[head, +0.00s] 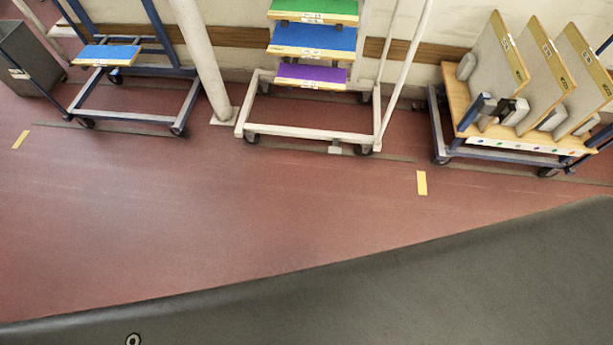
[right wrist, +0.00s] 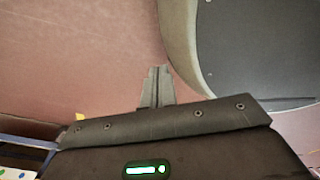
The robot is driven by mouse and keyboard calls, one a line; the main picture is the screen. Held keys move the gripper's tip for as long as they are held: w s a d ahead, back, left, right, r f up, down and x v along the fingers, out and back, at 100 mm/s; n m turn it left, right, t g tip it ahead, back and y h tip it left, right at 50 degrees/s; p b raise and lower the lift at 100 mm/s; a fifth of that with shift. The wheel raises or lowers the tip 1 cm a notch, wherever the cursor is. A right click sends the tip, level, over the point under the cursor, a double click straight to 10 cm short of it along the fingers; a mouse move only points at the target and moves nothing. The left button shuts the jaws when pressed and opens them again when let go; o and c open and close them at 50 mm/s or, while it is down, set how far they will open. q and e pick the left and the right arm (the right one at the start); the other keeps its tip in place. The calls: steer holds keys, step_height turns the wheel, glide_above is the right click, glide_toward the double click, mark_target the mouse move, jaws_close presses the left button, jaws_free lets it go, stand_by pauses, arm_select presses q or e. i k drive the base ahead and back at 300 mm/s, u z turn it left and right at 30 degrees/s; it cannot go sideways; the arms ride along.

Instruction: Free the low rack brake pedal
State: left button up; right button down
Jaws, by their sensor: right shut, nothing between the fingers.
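A white wheeled rack (head: 290,138) with green, blue and purple boards stands by the wall in the head view. A small pale tab (head: 334,150), which looks like the brake pedal, sits low at its front rail near the right caster. It is too small to tell whether it is pressed or up. My right gripper (right wrist: 157,74) shows in the right wrist view, its fingers together and empty over the red floor. It does not show in the head view, and the pedal does not show in the wrist view. My left gripper is in neither view.
A blue rack (head: 130,117) stands left, beside a white post (head: 203,60) and a grey bin (head: 30,60). A cart (head: 515,152) with upright panels stands right. Yellow floor marks (head: 421,183) lie in front. The red floor (head: 220,220) before the racks is clear.

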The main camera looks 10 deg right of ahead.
mark_target(335, 149)
steer(key=u, duration=0.2)
steer(key=k, duration=0.5)
steer(key=u, duration=1)
steer(key=i, duration=1.65)
steer(key=z, duration=1.05)
steer(key=i, duration=0.6)
steer(key=z, duration=0.75)
